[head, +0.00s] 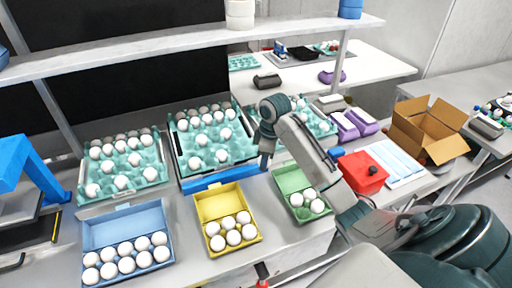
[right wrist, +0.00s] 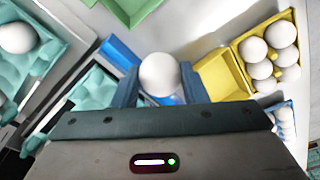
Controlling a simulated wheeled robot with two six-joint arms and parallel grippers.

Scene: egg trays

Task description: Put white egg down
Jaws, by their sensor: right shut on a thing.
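My right gripper (head: 265,162) hangs above the table between the yellow carton and the green carton. In the right wrist view it (right wrist: 160,82) is shut on a white egg (right wrist: 159,72), held between its two blue fingers. That egg cannot be made out in the head view. The open yellow carton (head: 216,201) holds several white eggs and also shows in the right wrist view (right wrist: 239,72). The open blue carton (head: 125,226) holds several white eggs. My left gripper is not in view.
Teal egg trays (head: 183,152) with white eggs stand behind the cartons, under a white shelf (head: 190,43). A blue bar (head: 222,179) lies before the middle tray. A red box (head: 362,172) and an open cardboard box (head: 428,122) stand to the right.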

